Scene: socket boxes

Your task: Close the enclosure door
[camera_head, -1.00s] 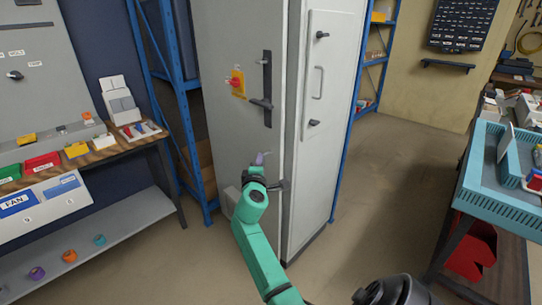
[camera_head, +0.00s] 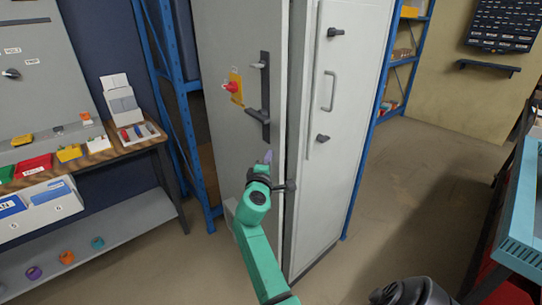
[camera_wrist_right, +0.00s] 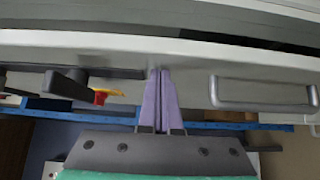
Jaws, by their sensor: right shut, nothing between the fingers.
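The enclosure is a tall light-grey cabinet in the middle of the head view. Its left panel (camera_head: 222,45) carries a red rotary switch on a yellow plate (camera_head: 235,87) and a black lever handle (camera_head: 265,95). Its right panel (camera_head: 350,90) carries a grey pull handle (camera_head: 329,91) and two dark latches. A narrow strip separates the panels; I cannot tell how far the door stands open. My right gripper (camera_head: 267,158) is low by the left panel's edge, fingers shut and empty. In the wrist view its purple fingertips (camera_wrist_right: 160,75) are at a pale panel edge; contact is unclear. My left gripper is out of view.
Blue shelving (camera_head: 162,90) stands on both sides of the cabinet. A workbench (camera_head: 90,155) with bins is at the left. A teal tray (camera_head: 525,225) is at the right edge. The floor (camera_head: 425,190) right of the cabinet is clear.

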